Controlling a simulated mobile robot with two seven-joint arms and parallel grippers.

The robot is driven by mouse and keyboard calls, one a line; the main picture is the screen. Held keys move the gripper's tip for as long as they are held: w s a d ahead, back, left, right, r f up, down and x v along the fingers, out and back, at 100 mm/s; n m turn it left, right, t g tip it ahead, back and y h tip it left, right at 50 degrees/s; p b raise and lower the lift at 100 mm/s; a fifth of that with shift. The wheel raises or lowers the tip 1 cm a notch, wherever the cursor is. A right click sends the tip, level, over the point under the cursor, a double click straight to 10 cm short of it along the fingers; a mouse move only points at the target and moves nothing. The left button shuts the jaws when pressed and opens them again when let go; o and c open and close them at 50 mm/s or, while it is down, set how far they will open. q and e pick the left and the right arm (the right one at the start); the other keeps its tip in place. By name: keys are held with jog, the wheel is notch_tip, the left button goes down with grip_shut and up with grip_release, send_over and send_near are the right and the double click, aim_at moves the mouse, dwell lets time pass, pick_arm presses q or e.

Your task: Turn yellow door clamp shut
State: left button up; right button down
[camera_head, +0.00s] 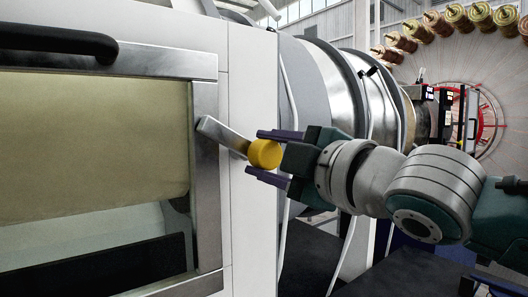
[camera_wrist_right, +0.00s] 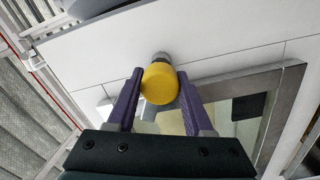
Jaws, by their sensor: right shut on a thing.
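The yellow door clamp knob (camera_head: 264,153) sits at the right end of a flat metal clamp bar (camera_head: 225,136). The bar slopes up to the left, and its far end lies over the edge of the door frame (camera_head: 207,210). My right gripper (camera_head: 257,154) comes in from the right, with one purple finger above the knob and one below. In the wrist view, the knob (camera_wrist_right: 160,84) sits between the two fingers of this gripper (camera_wrist_right: 160,78), which is shut on it. My left gripper is not in view.
The metal-framed door has a window (camera_head: 90,150) and a black handle (camera_head: 60,40) at its top left. A white panel (camera_head: 250,80) stands beside it. A large metal drum (camera_head: 335,80) and a carousel with several spools (camera_head: 455,13) are behind my right arm.

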jog(key=n, duration=0.4)
jog(key=shift+r+n+p, duration=0.1)
jog(key=shift+n+p, duration=0.25)
jog(key=shift+n, duration=0.55)
jog(key=shift+c, duration=1.5)
grip_release()
jog(key=shift+s+d, duration=0.1)
